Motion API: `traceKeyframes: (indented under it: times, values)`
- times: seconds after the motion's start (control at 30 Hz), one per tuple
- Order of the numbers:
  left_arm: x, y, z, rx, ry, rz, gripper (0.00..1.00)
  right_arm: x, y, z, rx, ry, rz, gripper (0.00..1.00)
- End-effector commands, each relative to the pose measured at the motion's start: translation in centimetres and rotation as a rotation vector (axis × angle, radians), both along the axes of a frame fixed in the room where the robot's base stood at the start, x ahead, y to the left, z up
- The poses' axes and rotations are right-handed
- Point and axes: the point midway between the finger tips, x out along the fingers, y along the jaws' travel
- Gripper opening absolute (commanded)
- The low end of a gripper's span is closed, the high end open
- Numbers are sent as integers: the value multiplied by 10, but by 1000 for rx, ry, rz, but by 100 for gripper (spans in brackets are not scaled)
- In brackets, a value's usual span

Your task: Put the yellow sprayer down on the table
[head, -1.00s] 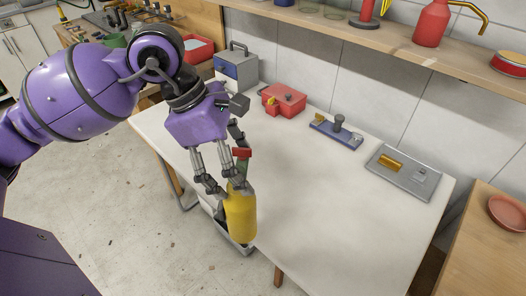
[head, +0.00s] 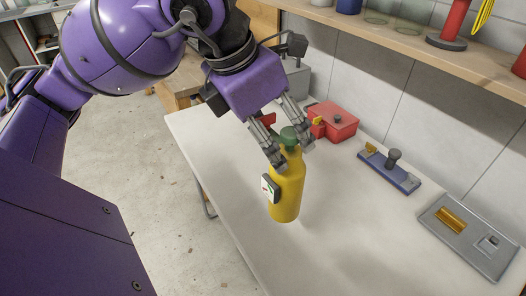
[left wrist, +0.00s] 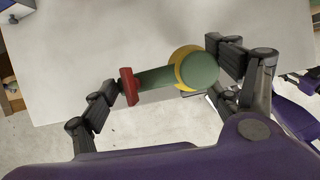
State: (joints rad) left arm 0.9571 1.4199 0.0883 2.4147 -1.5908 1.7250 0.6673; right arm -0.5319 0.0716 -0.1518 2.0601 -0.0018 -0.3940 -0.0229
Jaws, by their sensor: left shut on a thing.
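The yellow sprayer (head: 286,193) is an upright yellow bottle with a green neck and a red nozzle, over the white table (head: 235,185). My left gripper (head: 293,152) is shut on it from above, its fingers around the neck. I cannot tell whether the bottle's base touches the tabletop. In the left wrist view, the sprayer's green top (left wrist: 196,70) and red nozzle show between the fingers of my left gripper (left wrist: 172,72); most of the bottle's body is hidden. My right gripper is not in view.
A red box (head: 335,122), a blue plane-like tool (head: 390,170) and a grey plate with a yellow block (head: 470,240) lie along the table's wall side. A shelf (head: 385,50) runs above. Table in front of and right of the sprayer is clear.

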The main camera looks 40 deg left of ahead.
Motion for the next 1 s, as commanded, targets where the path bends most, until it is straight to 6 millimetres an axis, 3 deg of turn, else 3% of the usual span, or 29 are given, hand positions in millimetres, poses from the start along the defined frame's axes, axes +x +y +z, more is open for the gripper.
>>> traceKeyframes:
  times: [0.23,0.5,0.77,1.0]
  values:
    - [30,43,-24,-4,4,5,25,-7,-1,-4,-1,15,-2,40]
    - [49,71,-64,-1,2,1,25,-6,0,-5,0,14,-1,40]
    - [56,80,-78,-2,0,0,25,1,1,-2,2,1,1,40]
    - [58,83,-109,-2,1,-2,25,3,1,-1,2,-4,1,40]
